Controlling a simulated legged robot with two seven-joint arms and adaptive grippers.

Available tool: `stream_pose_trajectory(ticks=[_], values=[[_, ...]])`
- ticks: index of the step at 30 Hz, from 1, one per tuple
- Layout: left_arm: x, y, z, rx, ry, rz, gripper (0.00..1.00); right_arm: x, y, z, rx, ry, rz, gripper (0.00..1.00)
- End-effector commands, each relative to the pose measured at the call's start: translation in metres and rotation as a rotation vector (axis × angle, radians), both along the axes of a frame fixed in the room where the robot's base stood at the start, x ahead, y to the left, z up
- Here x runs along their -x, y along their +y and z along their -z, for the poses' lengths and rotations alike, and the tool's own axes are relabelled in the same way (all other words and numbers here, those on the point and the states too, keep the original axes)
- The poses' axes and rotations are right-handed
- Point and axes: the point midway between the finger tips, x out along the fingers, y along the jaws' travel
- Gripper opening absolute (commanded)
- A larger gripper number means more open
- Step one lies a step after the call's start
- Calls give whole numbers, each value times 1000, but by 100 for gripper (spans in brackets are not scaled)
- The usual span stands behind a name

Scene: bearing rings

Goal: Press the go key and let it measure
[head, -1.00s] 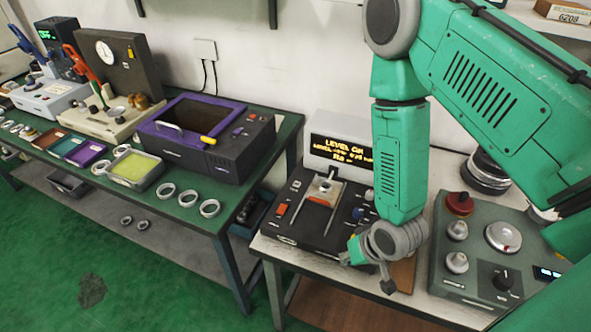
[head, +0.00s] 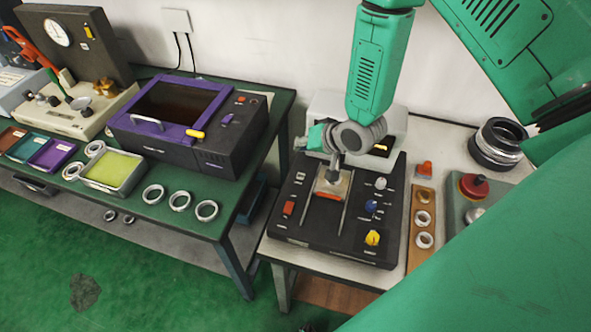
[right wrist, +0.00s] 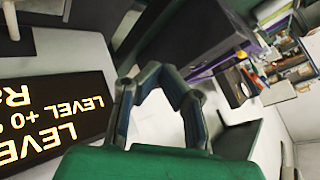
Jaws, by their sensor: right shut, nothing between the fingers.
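The black measuring device (head: 300,235) stands on the white bench, with a small metal stage (head: 331,186) between two rails. A red key (head: 289,208) sits at its left; a white knob (head: 380,184), a blue knob (head: 371,206) and a yellow knob (head: 373,238) sit at its right. The labels are too small to show which is the go key. My right gripper (head: 334,168) is shut and empty, low over the stage; I cannot tell if it touches. Its fingers (right wrist: 155,72) also show in the right wrist view, beside the lit display (right wrist: 55,118) reading LEVEL. My left gripper is not in view.
A wooden strip with rings (head: 423,218) and a grey box with a red knob (head: 473,186) stand right of the device. Dark stacked rings (head: 497,143) stand behind. The green table (head: 232,190) at left bears a purple-framed box (head: 187,110), trays and rings.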

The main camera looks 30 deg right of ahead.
Motion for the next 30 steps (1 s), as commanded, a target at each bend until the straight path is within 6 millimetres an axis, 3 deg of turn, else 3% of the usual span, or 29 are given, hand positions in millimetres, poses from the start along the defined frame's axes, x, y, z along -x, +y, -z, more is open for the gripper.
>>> stream_pose_trajectory(ticks=[14, 30], values=[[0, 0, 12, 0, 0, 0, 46, -3, 0, 16, 1, 3, -1, 0], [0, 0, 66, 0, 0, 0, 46, -2, 0, 85, 0, 4, 0, 0]])
